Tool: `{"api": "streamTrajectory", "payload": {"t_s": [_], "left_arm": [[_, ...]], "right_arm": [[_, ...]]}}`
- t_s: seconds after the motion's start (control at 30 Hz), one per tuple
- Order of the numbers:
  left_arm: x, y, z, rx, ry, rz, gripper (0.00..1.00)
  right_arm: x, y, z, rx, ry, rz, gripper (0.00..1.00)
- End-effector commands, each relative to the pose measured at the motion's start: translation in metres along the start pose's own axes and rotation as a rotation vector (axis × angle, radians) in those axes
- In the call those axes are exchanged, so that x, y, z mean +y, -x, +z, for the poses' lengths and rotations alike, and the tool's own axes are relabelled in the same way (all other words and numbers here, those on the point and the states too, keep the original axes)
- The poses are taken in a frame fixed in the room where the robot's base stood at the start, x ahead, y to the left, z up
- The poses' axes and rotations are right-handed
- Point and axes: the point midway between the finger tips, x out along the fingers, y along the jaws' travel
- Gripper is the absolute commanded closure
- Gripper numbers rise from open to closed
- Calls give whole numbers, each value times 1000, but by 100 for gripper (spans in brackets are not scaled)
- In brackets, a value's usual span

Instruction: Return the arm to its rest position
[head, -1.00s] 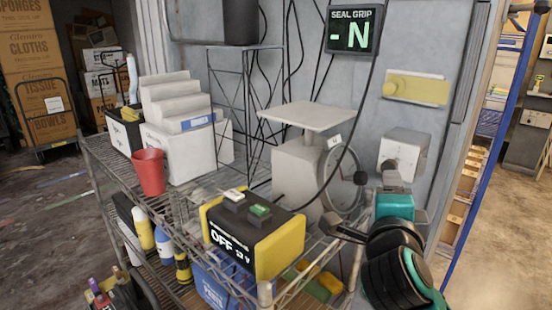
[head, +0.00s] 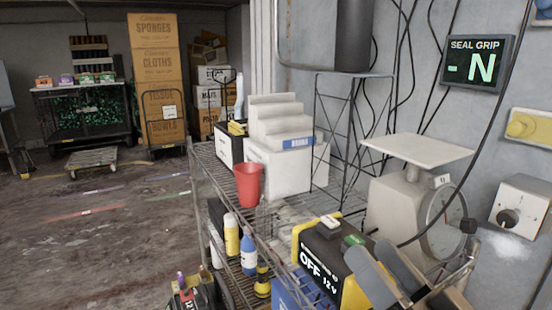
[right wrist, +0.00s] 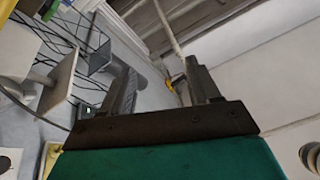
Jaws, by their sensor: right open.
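My right gripper (head: 374,258) shows at the bottom right of the head view, its two grey fingers apart with nothing between them. It stands in front of the black and yellow box (head: 316,254) marked OFF 12 V, low over the cart; I cannot tell if it touches anything. In the right wrist view the fingers of the gripper (right wrist: 160,80) point up, apart and empty, against ceiling and pipes. The rest of my right arm is mostly out of the head view. My left gripper is not in view.
The wire cart (head: 193,165) holds a red cup (head: 249,184), a white stepped stand (head: 281,127) and a scale (head: 405,205) by the wall. A SEAL GRIP display (head: 479,66) and a grey switch box (head: 521,206) are on the wall. Open floor (head: 90,240) lies left.

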Motion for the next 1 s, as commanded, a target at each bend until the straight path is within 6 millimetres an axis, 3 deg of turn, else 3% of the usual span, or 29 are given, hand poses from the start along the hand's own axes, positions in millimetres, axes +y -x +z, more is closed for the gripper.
{"api": "streamTrajectory", "payload": {"t_s": [0.03, 0.17, 0.3, 0.4, 0.6, 0.9, 1.0], "left_arm": [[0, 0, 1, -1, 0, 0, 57], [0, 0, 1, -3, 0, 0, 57], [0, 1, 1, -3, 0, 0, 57], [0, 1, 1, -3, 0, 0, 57], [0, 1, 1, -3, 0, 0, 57], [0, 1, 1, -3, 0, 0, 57], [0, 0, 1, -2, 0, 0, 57]], "right_arm": [[-2, 5, 24, -110, 29, -5, 39], [2, 29, 84, -409, 97, 15, 39], [20, 74, 141, -743, 143, 105, 39], [36, 112, 169, -957, 160, 199, 39], [57, 177, 192, -1246, 167, 381, 39], [73, 254, 194, -1539, 156, 640, 39], [80, 251, 203, -1507, 169, 638, 39]]}}
